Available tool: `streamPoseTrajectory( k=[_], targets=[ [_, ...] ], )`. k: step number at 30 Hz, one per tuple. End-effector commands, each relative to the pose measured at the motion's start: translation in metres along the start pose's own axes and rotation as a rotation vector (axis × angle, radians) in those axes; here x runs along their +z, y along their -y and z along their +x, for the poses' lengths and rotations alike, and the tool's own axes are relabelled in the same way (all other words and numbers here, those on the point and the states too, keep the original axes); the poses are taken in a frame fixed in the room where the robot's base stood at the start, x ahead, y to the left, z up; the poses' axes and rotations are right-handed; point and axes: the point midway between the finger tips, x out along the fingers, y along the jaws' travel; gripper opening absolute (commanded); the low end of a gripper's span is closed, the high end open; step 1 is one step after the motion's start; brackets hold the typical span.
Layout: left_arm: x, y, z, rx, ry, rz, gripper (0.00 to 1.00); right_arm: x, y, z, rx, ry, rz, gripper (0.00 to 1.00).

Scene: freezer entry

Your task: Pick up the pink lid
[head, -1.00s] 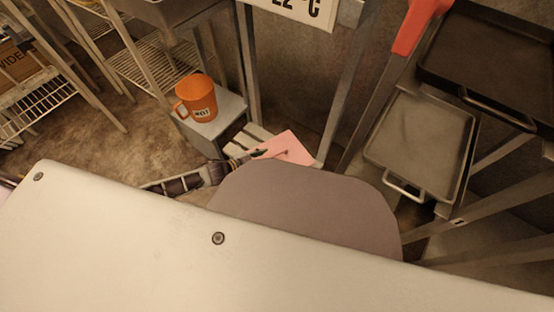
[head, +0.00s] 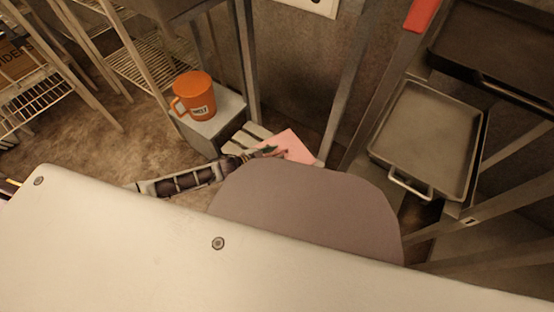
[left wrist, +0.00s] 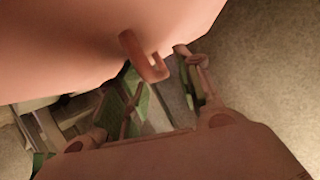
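The pink lid (head: 296,147) lies low beside the wall in the head view, partly hidden by a rounded grey-brown part in front. In the left wrist view the lid (left wrist: 70,40) fills the upper left, and its loop handle (left wrist: 145,58) sticks out toward the fingers. My left gripper (head: 268,152) is at the lid's near left edge in the head view. In the left wrist view the left gripper (left wrist: 157,72) has its green-padded fingers apart, with the handle's end at the gap between them. Contact cannot be told. My right gripper is not in view.
An orange mug (head: 194,96) stands on a small grey stand (head: 227,107) behind and left of the lid. Wire shelving (head: 40,92) is at the left. A metal tray (head: 425,135) on a rack is at the right. Bare floor (head: 90,150) shows at left.

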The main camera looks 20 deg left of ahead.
Motion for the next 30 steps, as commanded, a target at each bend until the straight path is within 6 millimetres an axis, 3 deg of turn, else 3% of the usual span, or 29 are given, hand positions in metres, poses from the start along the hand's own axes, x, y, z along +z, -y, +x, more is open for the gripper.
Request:
streamPoseTrajectory(
  k=[15,23,30],
  targets=[
    [-0.0003,-0.0001,0.0011,0.000,0.000,-0.001,0.35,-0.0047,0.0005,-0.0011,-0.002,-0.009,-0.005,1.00],
    [-0.0003,-0.0001,0.0010,0.000,0.000,-0.001,0.02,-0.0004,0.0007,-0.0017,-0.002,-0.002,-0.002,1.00],
    [0.0000,-0.0002,0.0010,0.000,0.001,-0.001,0.00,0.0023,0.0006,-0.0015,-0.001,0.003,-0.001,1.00]
  ],
)
